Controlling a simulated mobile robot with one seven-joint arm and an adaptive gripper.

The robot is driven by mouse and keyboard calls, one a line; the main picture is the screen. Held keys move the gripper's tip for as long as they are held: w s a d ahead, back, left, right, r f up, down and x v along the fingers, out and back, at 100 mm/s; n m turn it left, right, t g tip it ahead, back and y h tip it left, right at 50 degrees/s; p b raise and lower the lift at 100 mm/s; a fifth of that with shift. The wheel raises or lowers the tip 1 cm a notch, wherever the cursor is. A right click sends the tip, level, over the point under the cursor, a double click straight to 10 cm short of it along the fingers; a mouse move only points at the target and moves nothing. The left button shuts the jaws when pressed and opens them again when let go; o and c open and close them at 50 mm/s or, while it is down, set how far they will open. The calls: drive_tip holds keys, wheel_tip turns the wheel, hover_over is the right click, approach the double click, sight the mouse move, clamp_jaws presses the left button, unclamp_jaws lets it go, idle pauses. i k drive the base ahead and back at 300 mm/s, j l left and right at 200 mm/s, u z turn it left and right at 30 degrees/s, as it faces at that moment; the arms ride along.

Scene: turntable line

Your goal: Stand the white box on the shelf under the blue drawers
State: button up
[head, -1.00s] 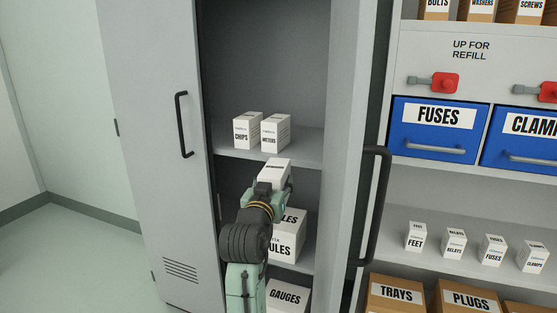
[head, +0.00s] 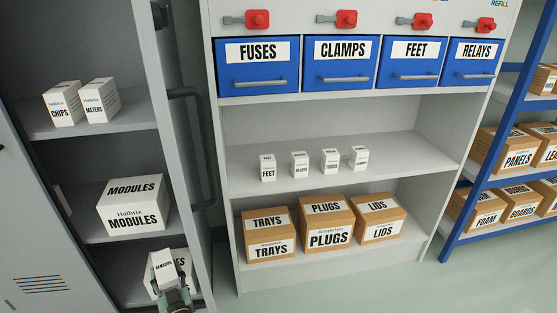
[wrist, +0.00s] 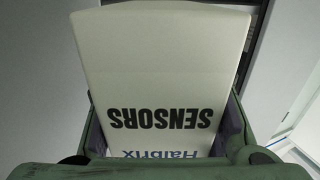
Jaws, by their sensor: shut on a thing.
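My gripper (head: 172,296) is shut on the white box (head: 165,268), low at the left in the head view and in front of the cabinet. In the wrist view the white box (wrist: 165,60) fills the middle between the fingers; it reads SENSORS and Halbrix, upside down there. The shelf (head: 390,165) under the blue drawers (head: 340,63) is in the middle of the head view. Small white boxes stand on it: feet (head: 267,168), relays (head: 299,165), fuses (head: 330,160) and clamps (head: 359,158). The shelf is bare to their right.
An open grey cabinet at the left holds chips (head: 63,105), meters (head: 99,100) and modules (head: 134,206) boxes. Its door handle (head: 200,150) juts out beside the shelf unit. Brown cartons, including plugs (head: 328,238), stand below the shelf. A blue rack (head: 490,160) is at the right.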

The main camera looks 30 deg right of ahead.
sight(399, 159)
drive_tip(key=k+l+u, duration=0.4)
drive_tip(key=k+l, duration=0.15)
drive_tip(key=k+l+u, duration=0.15)
drive_tip(key=l, duration=0.3)
drive_tip(key=k+l+u, duration=0.2)
drive_tip(key=l, duration=0.25)
drive_tip(key=k+l+u, duration=0.15)
drive_tip(key=k+l, duration=0.15)
drive_tip(key=l+z, duration=0.35)
drive_tip(key=z, duration=0.15)
drive_tip(key=i+l+z, duration=0.1)
drive_tip(key=l+z, duration=0.25)
drive_tip(key=z, duration=0.15)
